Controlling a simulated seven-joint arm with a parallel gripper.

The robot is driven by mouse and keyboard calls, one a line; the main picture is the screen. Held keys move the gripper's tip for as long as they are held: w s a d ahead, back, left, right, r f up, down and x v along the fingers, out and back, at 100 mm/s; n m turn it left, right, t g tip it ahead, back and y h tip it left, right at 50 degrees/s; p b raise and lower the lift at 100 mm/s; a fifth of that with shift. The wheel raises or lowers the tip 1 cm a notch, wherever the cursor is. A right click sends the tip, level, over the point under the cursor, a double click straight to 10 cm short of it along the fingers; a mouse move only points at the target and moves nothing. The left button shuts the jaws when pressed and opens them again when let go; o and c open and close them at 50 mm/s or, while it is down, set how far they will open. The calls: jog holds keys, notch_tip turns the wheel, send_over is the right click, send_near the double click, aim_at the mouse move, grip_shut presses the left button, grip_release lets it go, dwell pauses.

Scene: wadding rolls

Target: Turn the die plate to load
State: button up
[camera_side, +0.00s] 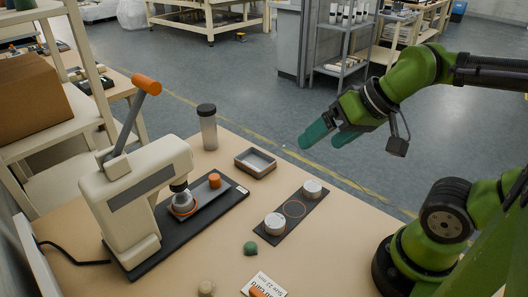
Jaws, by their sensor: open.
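The die plate (207,199) is a grey sliding or turning piece on the black base of a cream press (135,190). A small orange knob (214,180) stands at its right end. An orange-ringed round seat (184,205) sits under the press's dark ram. The press lever (128,118) is raised and ends in an orange grip. My gripper (331,137) is open and empty, with teal fingers, raised above and beyond the table's back right edge. It is well apart from the press and the knob.
A grey tray (255,163) and dark-lidded jar (207,128) stand behind. A green lump (250,248), a tan knob (206,288) and a printed card (264,286) lie in front.

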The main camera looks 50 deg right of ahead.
jog(key=shift+w+a+f+g, duration=0.3)
jog(key=shift+w+f+g, duration=0.25)
jog(key=shift+f, duration=0.2)
jog(key=c, duration=0.5)
jog(key=w+a+g, duration=0.1)
jog(key=w, duration=0.3)
jog(key=w+a+n+g, duration=0.1)
jog(key=w, duration=0.4)
jog(key=w+a+g, duration=0.1)
jog(key=w, duration=0.3)
jog(key=shift+w+f+n, duration=0.25)
jog(key=shift+w+n, duration=0.05)
jog(key=shift+w, duration=0.1)
jog(key=shift+c, duration=0.3)
jog(key=g+h, duration=0.2)
jog(key=g, duration=0.1)
send_over(214, 176)
jog(key=shift+f, duration=1.35)
jog(key=shift+n, duration=0.3)
notch_tip(214, 176, down, 16)
jog(key=shift+s+f, duration=0.1)
jog(key=shift+f, duration=0.1)
grip_shut()
